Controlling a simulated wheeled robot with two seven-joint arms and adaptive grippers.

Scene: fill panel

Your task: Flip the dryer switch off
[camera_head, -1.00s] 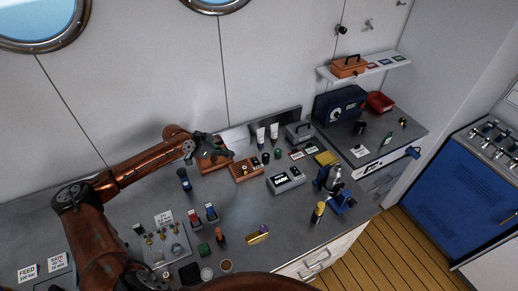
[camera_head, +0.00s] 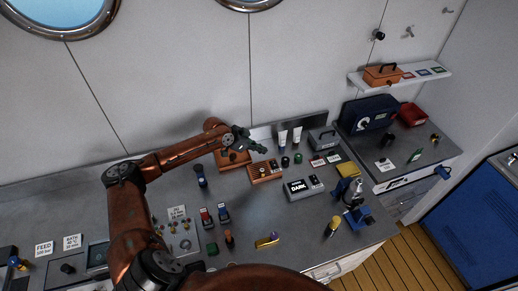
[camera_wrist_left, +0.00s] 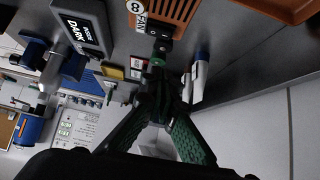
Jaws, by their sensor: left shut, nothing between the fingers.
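I cannot read a dryer label in any view, so I cannot tell which switch is the dryer's. My left gripper (camera_head: 250,145) is over the back of the bench, beside the orange-brown blocks. In the left wrist view its green fingers (camera_wrist_left: 158,85) are shut and empty. Whether the tips touch the part is unclear. The slatted box (camera_head: 265,171) also shows in the head view. My right gripper is out of view.
A grey DARK mode box (camera_head: 302,188) stands right of the slatted box. White tubes (camera_head: 289,137) stand behind, against the wall. A microscope-like blue device (camera_head: 354,200) stands near the front right edge. A valve panel (camera_head: 181,235) and small switches lie at front left.

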